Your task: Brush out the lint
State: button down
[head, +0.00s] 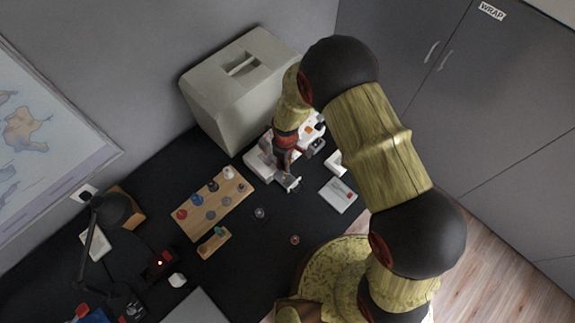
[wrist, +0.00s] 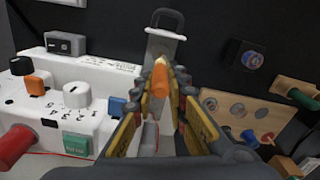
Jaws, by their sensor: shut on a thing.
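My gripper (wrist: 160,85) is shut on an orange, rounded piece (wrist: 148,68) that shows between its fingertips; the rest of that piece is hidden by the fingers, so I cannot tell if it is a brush. Just beyond it is a pale panel (wrist: 164,46) with a dark loop handle. I cannot tell whether the orange piece touches the panel, and I see no clear lint. A white control unit (wrist: 55,110) with knobs and buttons is at the left. In the head view my gripper (head: 287,160) is low over the white equipment, and what it holds is hidden.
A wooden board (head: 232,189) with several round pieces lies on the black desk, left of my gripper in the head view. A large grey box (head: 215,85) stands behind. A white card (head: 338,196) lies at the right. The desk's middle is mostly clear.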

jog(key=shift+f+b, duration=1.95)
jog(key=shift+f, duration=1.25)
jog(key=shift+f, duration=0.25)
jog(key=shift+w+d+b, duration=0.3)
jog(key=shift+b, duration=0.05)
jog(key=shift+a, duration=0.4)
jog(key=shift+s+a+b, duration=0.3)
jog(key=shift+s+b, duration=0.05)
dwell(0.5)
jog(key=shift+s+d, duration=0.15)
jog(key=shift+s, duration=0.1)
dwell(0.5)
jog(key=shift+s+d, duration=0.1)
jog(key=shift+d, duration=0.2)
dwell(0.5)
jog(key=shift+d, duration=0.3)
dwell(0.4)
jog(key=shift+w+b, duration=0.3)
jog(key=shift+w, duration=0.1)
dwell(0.3)
